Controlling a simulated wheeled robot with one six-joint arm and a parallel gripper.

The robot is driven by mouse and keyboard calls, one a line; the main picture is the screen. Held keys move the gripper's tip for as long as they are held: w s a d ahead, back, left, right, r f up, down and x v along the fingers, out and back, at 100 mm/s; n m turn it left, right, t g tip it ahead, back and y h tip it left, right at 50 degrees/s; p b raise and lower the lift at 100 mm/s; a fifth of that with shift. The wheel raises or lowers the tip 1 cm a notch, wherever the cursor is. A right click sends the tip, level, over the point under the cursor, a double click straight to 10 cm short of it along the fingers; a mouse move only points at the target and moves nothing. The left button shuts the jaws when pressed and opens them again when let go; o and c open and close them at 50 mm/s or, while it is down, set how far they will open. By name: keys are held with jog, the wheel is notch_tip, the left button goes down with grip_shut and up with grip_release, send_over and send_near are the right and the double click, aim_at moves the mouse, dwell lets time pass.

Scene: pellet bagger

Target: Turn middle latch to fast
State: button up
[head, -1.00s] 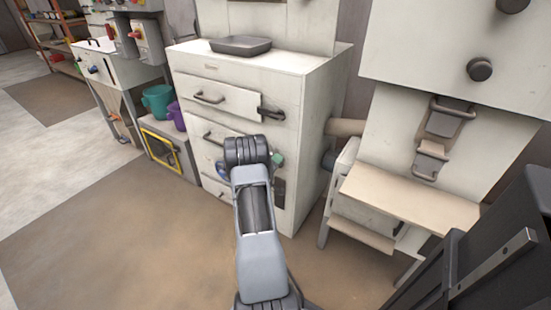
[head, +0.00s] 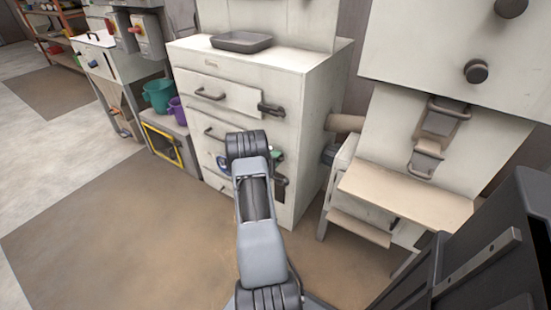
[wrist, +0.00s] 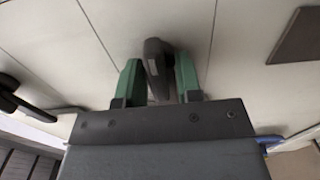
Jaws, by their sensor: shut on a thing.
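In the wrist view the dark handle of a latch (wrist: 154,58) stands between the two green fingers of my gripper (wrist: 157,74). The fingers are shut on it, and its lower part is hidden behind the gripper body. In the head view my gripper (head: 276,154) is at the right part of the pale cabinet's (head: 308,130) front, at the middle drawer's height. My arm hides much of this latch there. The upper latch (head: 271,109) lies flat across the right end of the top drawer. Another dark latch or plate (head: 281,188) shows just below my gripper.
A grey tray (head: 241,42) sits on the cabinet top. A pale machine with a sloped shelf (head: 405,190) stands to the right. Teal (head: 158,95) and purple (head: 177,108) buckets stand to the left. The brown floor mat (head: 130,230) before the cabinet is clear.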

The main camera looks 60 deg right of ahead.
jog(key=o, duration=0.6)
jog(key=shift+a, duration=0.15)
jog(key=a+p, duration=0.2)
jog(key=a, duration=1.1)
jog(key=shift+a, duration=0.3)
